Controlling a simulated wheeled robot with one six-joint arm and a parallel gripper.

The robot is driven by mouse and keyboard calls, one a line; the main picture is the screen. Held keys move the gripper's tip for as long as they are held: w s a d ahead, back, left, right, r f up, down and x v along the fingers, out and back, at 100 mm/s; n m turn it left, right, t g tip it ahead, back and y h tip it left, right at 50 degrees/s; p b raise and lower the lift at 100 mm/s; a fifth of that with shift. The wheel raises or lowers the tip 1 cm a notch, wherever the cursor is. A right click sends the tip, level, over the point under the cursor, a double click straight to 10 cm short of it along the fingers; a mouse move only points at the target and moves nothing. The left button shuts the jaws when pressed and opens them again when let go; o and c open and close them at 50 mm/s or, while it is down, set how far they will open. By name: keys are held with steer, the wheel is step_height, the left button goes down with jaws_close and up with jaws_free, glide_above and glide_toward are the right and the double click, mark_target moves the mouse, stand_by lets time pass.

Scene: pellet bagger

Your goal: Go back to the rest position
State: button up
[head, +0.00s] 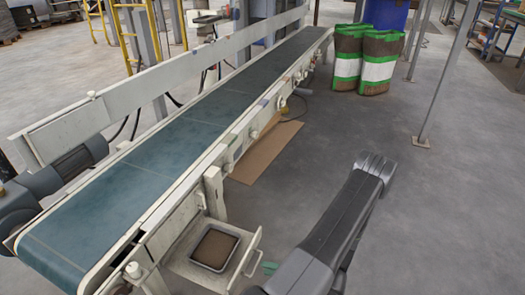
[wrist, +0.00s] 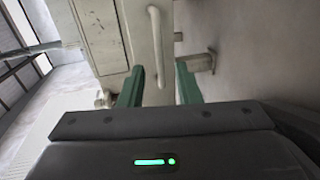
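My gripper (wrist: 160,75) shows in the wrist view with its two green fingers apart and nothing held between them. A white bar handle (wrist: 158,45) lies in line with the gap between the fingers; I cannot tell whether it touches them. In the head view, a green bit of my gripper (head: 269,268) shows beside the pulled-out drawer (head: 183,262), close to its white handle (head: 250,254). The rest of my gripper is hidden behind my dark arm. A dark tray (head: 213,248) with brown contents sits in the drawer.
The conveyor (head: 145,180) with its teal belt runs along the left. Cardboard (head: 262,150) lies on the floor beneath it. Filled bags (head: 364,60) stand at the back, near a grey post (head: 443,75). The floor right of my arm is clear.

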steer(key=b+x, duration=0.1)
steer(key=x, duration=0.3)
stand_by(0.4)
